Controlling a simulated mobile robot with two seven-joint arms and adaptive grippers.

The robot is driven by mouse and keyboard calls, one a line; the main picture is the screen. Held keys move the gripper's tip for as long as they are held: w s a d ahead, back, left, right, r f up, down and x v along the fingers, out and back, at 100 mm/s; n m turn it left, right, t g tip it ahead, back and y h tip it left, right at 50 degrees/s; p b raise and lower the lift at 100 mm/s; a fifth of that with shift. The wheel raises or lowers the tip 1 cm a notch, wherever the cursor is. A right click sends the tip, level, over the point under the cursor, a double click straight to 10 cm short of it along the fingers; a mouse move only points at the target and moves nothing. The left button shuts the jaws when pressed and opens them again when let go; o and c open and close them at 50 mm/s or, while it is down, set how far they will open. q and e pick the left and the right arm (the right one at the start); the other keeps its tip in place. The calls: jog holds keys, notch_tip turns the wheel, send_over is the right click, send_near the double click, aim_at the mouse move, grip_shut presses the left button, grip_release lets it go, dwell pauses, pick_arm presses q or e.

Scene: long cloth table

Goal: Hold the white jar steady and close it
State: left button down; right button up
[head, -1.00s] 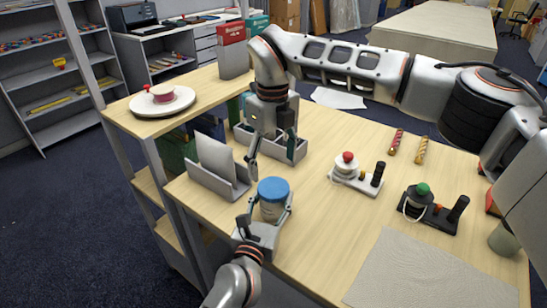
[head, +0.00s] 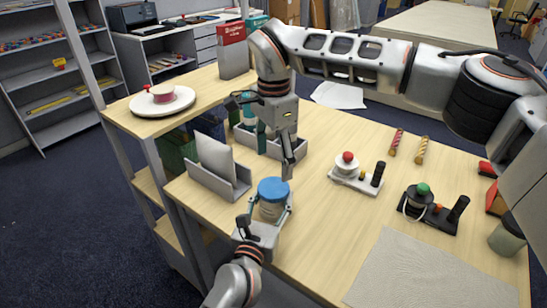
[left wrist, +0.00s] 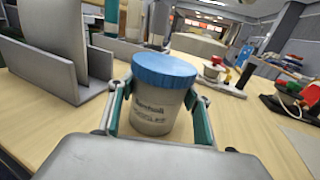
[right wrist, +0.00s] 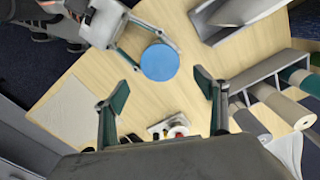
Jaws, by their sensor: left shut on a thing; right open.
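The white jar (head: 271,211) stands upright near the table's front left edge, with a blue lid (head: 273,188) on top. I cannot tell whether the lid is tight. In the left wrist view, the jar (left wrist: 153,108) shows dark print, and its lid (left wrist: 165,69) looks level. My left gripper (head: 268,212) is shut around the jar's body, one finger on each side. My right gripper (head: 275,158) is open and empty, pointing down above and just behind the jar. In the right wrist view, the lid (right wrist: 160,62) lies beyond the open fingertips (right wrist: 162,88).
A grey holder (head: 216,185) with an upright panel stands left of the jar. A grey bin (head: 262,140) is behind it. Two button stations, one with a red button (head: 347,158) and one green (head: 423,189), stand to the right. A grey mat (head: 430,275) lies front right.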

aim_at(274, 187)
dwell(0.3)
jog(key=shift+f, duration=4)
